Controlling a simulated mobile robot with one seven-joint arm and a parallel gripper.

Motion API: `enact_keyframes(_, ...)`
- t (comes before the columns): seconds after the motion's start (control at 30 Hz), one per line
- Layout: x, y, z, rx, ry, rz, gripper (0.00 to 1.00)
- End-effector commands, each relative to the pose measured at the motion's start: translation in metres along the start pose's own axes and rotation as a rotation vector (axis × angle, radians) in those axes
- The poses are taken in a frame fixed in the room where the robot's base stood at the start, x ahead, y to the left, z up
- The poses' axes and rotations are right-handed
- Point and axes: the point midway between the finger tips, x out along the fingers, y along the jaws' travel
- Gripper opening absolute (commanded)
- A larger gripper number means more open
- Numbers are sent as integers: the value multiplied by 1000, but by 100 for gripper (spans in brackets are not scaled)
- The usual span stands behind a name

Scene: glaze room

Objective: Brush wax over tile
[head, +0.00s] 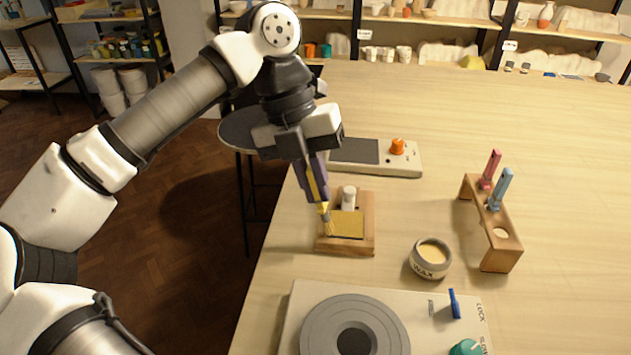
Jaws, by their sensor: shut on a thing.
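My gripper (313,180) is shut on a brush with a yellow handle (322,205), which points down. The brush tip is at the left part of a yellowish tile (347,224); I cannot tell whether it touches. The tile lies on a wooden holder (347,250) that has a white knob (349,197) at its back. A grey pot labelled WAX (430,262), with pale yellow wax inside, stands to the right of the holder, open at the top.
A wooden rack (500,262) at the right holds a red-handled tool (490,168) and a blue-handled tool (501,188). A device with a round grey plate (315,335) stands in front. A panel with an orange knob (397,147) lies behind. The far right tabletop is clear.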

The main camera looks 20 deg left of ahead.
Motion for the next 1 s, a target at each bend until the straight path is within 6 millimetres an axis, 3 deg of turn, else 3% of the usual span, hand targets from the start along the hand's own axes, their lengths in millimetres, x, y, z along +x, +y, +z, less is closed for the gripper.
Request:
enact_keyframes(0.6, -53, -17, -9, 0, 0, 0, 0)
enact_keyframes(1.0, -53, -17, -9, 0, 0, 0, 0)
